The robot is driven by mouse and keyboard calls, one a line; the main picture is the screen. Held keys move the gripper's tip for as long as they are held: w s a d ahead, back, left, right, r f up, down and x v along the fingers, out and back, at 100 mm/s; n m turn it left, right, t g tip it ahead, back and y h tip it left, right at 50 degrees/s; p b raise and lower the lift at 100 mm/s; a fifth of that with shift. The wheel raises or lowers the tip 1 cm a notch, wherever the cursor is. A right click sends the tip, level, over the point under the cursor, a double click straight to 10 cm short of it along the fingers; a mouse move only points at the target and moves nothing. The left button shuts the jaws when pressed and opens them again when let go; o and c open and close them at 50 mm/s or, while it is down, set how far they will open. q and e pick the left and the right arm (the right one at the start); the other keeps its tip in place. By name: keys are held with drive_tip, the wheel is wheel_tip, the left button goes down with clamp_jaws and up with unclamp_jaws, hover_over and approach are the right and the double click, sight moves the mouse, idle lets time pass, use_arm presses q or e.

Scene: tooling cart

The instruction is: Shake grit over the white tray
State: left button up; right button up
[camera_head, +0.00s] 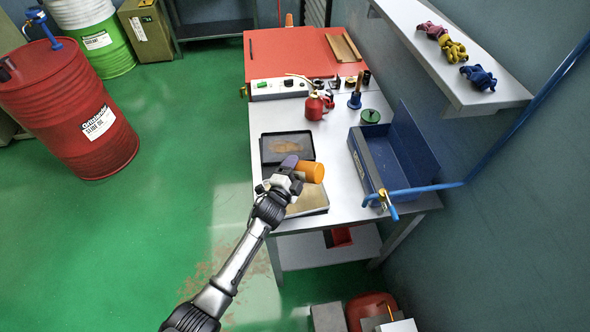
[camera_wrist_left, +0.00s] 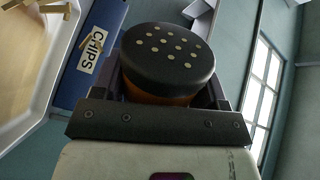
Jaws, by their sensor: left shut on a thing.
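My left gripper (camera_head: 288,180) is shut on an orange shaker (camera_head: 311,172) above the table. The shaker lies tilted on its side in the head view, its orange end toward the right. In the left wrist view its black perforated cap (camera_wrist_left: 168,58) shows between my fingers, with a little orange body below it. The white tray (camera_head: 318,211), with a tan inside, is below and partly hidden by my gripper and the shaker. A pale tray rim (camera_wrist_left: 42,108) shows at the left in the left wrist view. My right gripper is not in view.
A black tray (camera_head: 267,158) with a brown patch lies just behind. A blue open box (camera_head: 377,165) stands to the right; a CHIPS label (camera_wrist_left: 92,50) shows in the wrist view.

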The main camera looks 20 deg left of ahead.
use_arm(q)
drive_tip(key=shift+w+d, duration=0.1)
drive_tip(key=shift+d, duration=0.05)
idle(0.4)
drive_tip(key=shift+w+d+b, duration=0.2)
drive_tip(key=shift+d+b, duration=0.15)
drive_tip(key=shift+w+d+b, duration=0.45)
drive_tip(key=shift+d+b, duration=0.05)
drive_tip(key=shift+d, duration=0.25)
drive_tip(key=shift+w+d+b, duration=0.4)
drive_tip(key=shift+d+b, duration=0.1)
drive_tip(key=shift+d, duration=0.25)
drive_tip(key=shift+d, duration=0.15)
drive_tip(key=w+d+b, duration=0.1)
drive_tip(key=d, duration=0.1)
drive_tip(key=w+d+b, duration=0.1)
drive_tip(key=b, duration=0.1)
drive_tip(key=shift+w+d, duration=0.1)
drive_tip(key=shift+d, duration=0.25)
